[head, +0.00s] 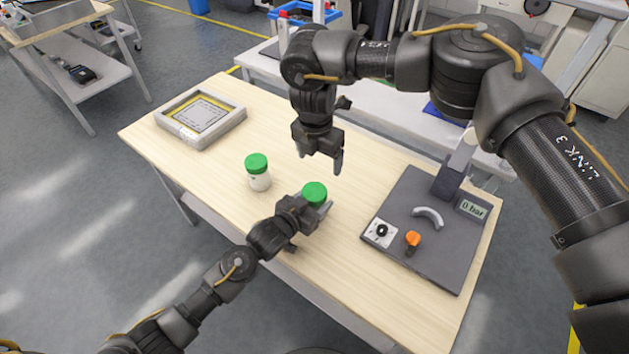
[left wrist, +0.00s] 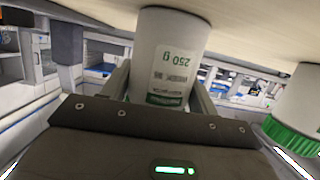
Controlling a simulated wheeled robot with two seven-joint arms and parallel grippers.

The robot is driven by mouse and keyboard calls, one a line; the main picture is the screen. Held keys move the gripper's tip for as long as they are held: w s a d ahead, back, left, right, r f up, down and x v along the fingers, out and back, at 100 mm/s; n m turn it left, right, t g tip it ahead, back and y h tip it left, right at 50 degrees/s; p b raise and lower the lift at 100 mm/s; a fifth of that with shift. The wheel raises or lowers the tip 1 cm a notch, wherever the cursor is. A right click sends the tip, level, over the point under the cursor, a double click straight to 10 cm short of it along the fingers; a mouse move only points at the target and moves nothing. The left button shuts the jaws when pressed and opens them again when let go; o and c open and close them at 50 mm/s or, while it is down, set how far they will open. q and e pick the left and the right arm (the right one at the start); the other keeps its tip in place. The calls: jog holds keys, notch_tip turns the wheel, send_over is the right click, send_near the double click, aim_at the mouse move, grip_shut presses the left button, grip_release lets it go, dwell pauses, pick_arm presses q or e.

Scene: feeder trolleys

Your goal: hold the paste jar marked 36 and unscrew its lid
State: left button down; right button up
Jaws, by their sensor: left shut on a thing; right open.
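A white jar with a green lid (head: 315,192) stands on the table between the fingers of my left gripper (head: 312,208), which is shut on it. In the left wrist view the held jar (left wrist: 172,45) appears upside down, with a label reading 250 g. A second white jar with a green lid (head: 258,178) stands upright to the left, apart from the gripper; it also shows in the left wrist view (left wrist: 305,100). No number 36 is readable on either jar. My right gripper (head: 322,158) is open and empty, above the table behind the held jar, apart from its lid.
A dark plate (head: 440,245) with a gauge, an orange knob and a grey curved handle lies on the right of the wooden table (head: 180,145). A grey framed tray (head: 200,138) lies at the far left. Bare tabletop surrounds the jars.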

aim_at(315, 191)
jog(key=shift+s+a+f+g, duration=0.2)
jog(key=shift+s+f+g, duration=0.2)
jog(key=shift+s+f, duration=0.4)
jog(key=shift+s+a+f+y, duration=0.15)
jog(key=shift+s+a+y, duration=0.05)
jog(key=shift+a+y, duration=0.15)
jog(key=shift+f, duration=3.95)
jog(key=c, duration=1)
jog(key=n, duration=0.3)
jog(key=shift+c, duration=0.2)
